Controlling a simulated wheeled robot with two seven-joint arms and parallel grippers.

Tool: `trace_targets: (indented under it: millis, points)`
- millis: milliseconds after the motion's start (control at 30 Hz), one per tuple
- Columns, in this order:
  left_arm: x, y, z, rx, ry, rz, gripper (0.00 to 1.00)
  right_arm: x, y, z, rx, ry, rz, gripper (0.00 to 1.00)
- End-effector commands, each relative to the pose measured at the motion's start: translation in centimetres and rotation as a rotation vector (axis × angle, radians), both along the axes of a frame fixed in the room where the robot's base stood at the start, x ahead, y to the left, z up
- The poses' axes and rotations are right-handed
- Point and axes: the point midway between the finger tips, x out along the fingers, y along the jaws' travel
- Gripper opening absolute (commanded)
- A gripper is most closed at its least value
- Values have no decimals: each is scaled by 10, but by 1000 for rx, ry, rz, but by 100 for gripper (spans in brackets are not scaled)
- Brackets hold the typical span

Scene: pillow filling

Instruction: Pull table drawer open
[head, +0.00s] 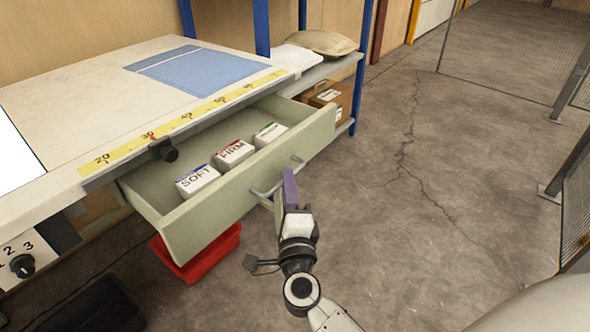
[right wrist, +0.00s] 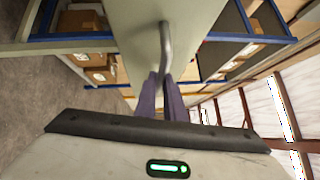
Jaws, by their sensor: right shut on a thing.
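The table drawer (head: 213,226) is pulled out from under the table, and its inside shows. Three labelled blocks lie in it: SOFT (head: 198,180), FIRM (head: 233,154) and one with a green edge (head: 268,134). The drawer's metal bar handle (head: 262,190) is on its front. My right gripper (head: 289,182) is at the handle, its purple fingers shut on it. In the right wrist view the handle (right wrist: 165,45) runs down between the fingers (right wrist: 160,98). My left gripper is not in view.
The worktable (head: 90,100) carries a blue cloth (head: 197,70) and a yellow ruler strip (head: 185,118). A red bin (head: 200,262) stands on the floor below the drawer. A shelf behind holds a pillow (head: 322,42) and a cardboard box (head: 330,97). The floor to the right is open up to a mesh fence (head: 575,205).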

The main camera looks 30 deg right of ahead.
Motion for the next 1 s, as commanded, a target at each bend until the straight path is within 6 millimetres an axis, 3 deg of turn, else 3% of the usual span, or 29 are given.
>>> trace_targets:
  millis: [533,567,667,1000]
  points:
    - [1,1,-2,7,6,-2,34,-5,7,-1,0,1,24,0]
    - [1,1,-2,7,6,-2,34,-5,7,-1,0,1,24,12]
    - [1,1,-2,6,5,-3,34,-5,7,-1,0,1,23,28]
    - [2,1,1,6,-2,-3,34,-6,7,-1,0,1,19,28]
